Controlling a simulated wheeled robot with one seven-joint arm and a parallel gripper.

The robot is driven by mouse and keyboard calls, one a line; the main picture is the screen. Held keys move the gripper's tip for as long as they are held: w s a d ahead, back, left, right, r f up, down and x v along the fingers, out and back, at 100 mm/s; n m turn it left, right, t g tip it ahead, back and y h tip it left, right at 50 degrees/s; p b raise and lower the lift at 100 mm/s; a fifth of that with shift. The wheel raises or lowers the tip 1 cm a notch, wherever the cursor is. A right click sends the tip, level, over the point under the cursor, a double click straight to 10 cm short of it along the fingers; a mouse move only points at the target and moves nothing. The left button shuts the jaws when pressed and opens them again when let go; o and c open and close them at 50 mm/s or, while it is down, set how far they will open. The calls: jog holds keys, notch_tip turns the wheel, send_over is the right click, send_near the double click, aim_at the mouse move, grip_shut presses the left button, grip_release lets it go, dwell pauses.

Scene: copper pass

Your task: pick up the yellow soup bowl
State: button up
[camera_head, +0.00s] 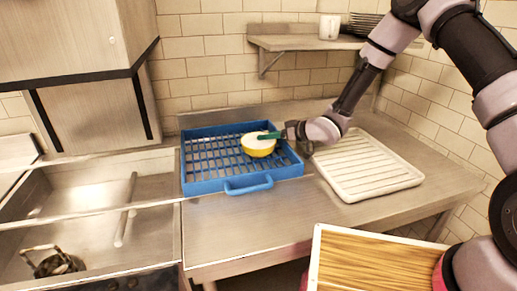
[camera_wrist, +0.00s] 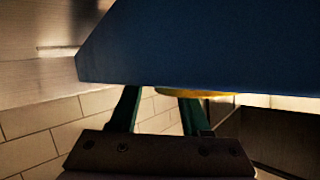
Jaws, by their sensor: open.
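The yellow soup bowl (camera_head: 258,149), pale inside, sits in the blue rack (camera_head: 247,187) in the head view, toward its right side. My gripper (camera_head: 264,136) reaches in from the right, its green fingers at the bowl's upper rim; I cannot tell whether they touch it. In the wrist view the two green fingers of my gripper (camera_wrist: 160,96) stand apart with a gap between them. A thin yellow strip of the bowl (camera_wrist: 190,93) shows near the right finger. A large blue surface of the rack (camera_wrist: 190,45) hides the rest of the bowl there.
A cream ribbed tray (camera_head: 372,190) lies right of the rack. A container of long yellow-brown strands (camera_head: 365,262) is at the front right. A sink (camera_head: 85,190) is at the left. A wall shelf (camera_head: 300,43) holds a white mug (camera_head: 329,27). Bare counter (camera_head: 245,222) lies in front.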

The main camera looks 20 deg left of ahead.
grip_shut()
dwell(1.4)
